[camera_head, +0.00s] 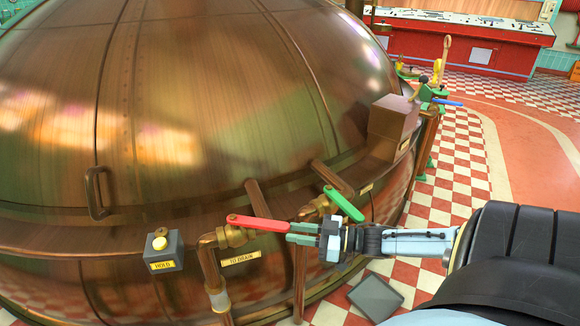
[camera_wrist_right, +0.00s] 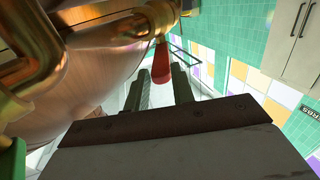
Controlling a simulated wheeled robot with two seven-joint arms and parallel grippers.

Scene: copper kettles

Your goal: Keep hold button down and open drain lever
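The hold button (camera_head: 160,243) is a pale yellow knob on a grey box (camera_head: 165,255) labelled HOLD, at the kettle's lower front. Nothing touches it in view. The red drain lever (camera_head: 258,223) sits on a brass valve above the TO DRAIN label (camera_head: 240,258) and points right, roughly level. My right gripper (camera_head: 291,234) is at the lever's free end. In the right wrist view the red lever (camera_wrist_right: 161,66) lies between the two fingers (camera_wrist_right: 160,88), with gaps beside it, so the gripper looks open around it. My left gripper is not in view.
The large copper kettle (camera_head: 200,110) fills the left and middle. A green lever (camera_head: 344,204) on a brass valve is just above my right gripper. Copper pipes run down below the valves. Checkered floor (camera_head: 455,160) lies open to the right.

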